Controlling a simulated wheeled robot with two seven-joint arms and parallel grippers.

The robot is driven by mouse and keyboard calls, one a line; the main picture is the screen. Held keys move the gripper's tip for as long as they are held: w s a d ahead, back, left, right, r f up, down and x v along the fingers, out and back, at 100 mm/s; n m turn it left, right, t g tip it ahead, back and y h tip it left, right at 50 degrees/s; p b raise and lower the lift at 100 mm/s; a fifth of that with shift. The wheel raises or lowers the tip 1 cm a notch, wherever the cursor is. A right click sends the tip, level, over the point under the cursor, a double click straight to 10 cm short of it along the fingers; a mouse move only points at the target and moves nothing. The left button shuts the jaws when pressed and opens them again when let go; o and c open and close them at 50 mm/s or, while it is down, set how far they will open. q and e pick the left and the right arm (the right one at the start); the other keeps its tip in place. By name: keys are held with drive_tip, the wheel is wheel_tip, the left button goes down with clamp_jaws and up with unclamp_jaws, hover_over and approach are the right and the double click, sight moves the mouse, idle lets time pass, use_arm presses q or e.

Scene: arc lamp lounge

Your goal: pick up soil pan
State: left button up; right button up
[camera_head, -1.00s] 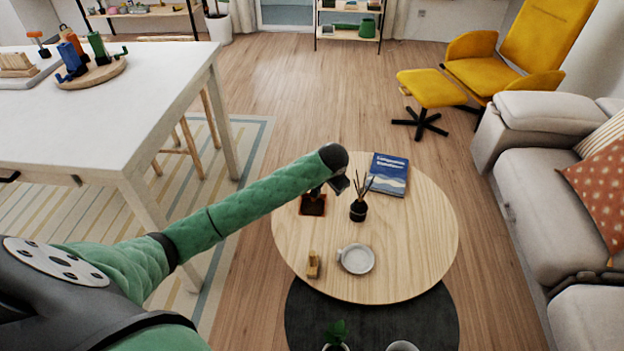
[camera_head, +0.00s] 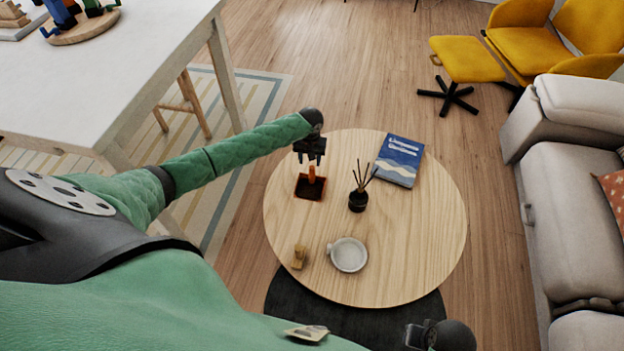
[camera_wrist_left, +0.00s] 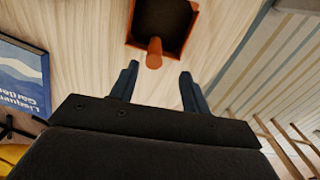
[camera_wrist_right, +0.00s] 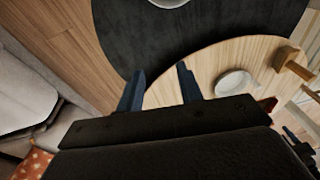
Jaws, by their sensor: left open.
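The soil pan (camera_head: 309,187) is a small orange-brown square pan with dark soil inside and an upright-looking orange handle. It lies on the left part of the round wooden table (camera_head: 410,250). In the left wrist view the pan (camera_wrist_left: 163,22) is at the top, its handle (camera_wrist_left: 154,54) pointing toward my jaws. My left gripper (camera_head: 310,162) is open above the pan, its fingertips on either side of the handle's line and apart from it. My right gripper (camera_wrist_right: 161,70) is open and empty, near the table's front edge; in the head view it shows only partly at the bottom.
A black reed diffuser (camera_head: 358,201) stands right of the pan, with a blue book (camera_head: 399,160) behind it. A pale round dish (camera_head: 348,255) and a small wooden object (camera_head: 299,257) are at the table's front. A white table (camera_head: 110,70) is at left, a sofa (camera_head: 575,190) at right.

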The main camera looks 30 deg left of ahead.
sight(312, 173)
use_arm(q)
drive_tip(key=shift+n, duration=0.4)
drive_tip(key=shift+w+d+f+n, duration=0.1)
drive_tip(key=shift+f+n, duration=0.15)
drive_tip(key=shift+n, duration=0.05)
drive_tip(key=shift+f, duration=0.95)
drive_tip(key=f+p, duration=0.1)
drive_tip(key=f, duration=0.3)
drive_tip(key=shift+d+p, duration=0.35)
drive_tip(key=shift+d, duration=0.05)
drive_tip(key=shift+f, duration=0.75)
use_arm(e)
wheel_tip(312, 173, down, 8)
drive_tip(key=shift+w, duration=0.35)
drive_tip(key=shift+r, duration=0.1)
use_arm(q)
clamp_jaws()
use_arm(e)
drive_tip(key=shift+w, duration=0.1)
